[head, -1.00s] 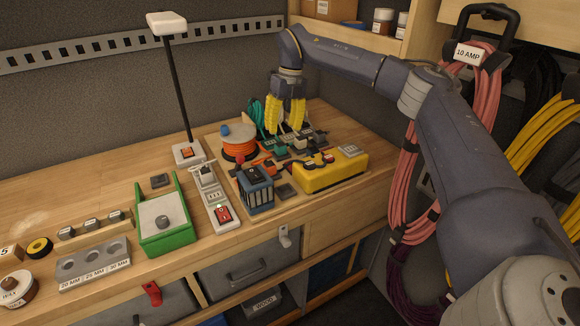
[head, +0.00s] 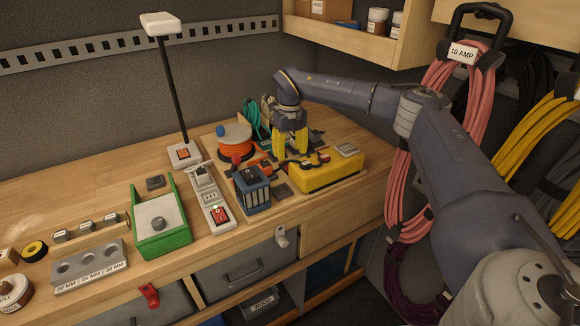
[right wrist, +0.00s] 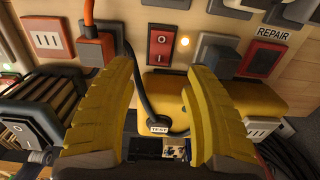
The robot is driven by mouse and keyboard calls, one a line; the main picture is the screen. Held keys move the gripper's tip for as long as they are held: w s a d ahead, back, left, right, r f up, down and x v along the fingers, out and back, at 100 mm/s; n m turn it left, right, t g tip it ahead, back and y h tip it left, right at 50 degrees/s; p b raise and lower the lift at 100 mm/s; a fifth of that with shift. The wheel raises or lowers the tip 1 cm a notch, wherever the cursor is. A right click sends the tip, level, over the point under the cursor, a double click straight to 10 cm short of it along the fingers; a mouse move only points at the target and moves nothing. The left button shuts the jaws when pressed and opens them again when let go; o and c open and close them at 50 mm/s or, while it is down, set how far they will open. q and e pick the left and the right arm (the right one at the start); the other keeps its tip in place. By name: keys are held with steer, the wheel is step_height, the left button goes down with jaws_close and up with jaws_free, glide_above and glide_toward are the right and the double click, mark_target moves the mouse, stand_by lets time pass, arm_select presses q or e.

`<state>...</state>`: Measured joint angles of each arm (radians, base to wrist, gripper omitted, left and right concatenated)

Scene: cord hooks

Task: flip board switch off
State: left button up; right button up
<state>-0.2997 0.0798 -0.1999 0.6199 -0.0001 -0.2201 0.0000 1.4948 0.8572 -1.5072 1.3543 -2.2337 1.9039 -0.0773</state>
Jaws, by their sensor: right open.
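In the right wrist view, a red rocker switch (right wrist: 158,46) sits in a dark frame on the wooden board. A small round lamp (right wrist: 183,42) glows beside it. My right gripper (right wrist: 160,70) is open and empty, its two yellow fingers spread below the switch and to either side of it. In the head view, the right gripper (head: 290,150) points down over the board, just behind the yellow box (head: 322,174). There, the gripper and the box hide the switch. My left gripper is not in view.
An orange plug (right wrist: 93,50) and a dark plug (right wrist: 224,63) flank the switch. A black cord with a TEST tag (right wrist: 170,128) hangs between the fingers. An orange cable reel (head: 236,150), a blue-and-black block (head: 252,190) and a power strip (head: 208,190) stand left of the gripper.

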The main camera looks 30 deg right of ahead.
steer(key=shift+f, duration=3.05)
jaws_close()
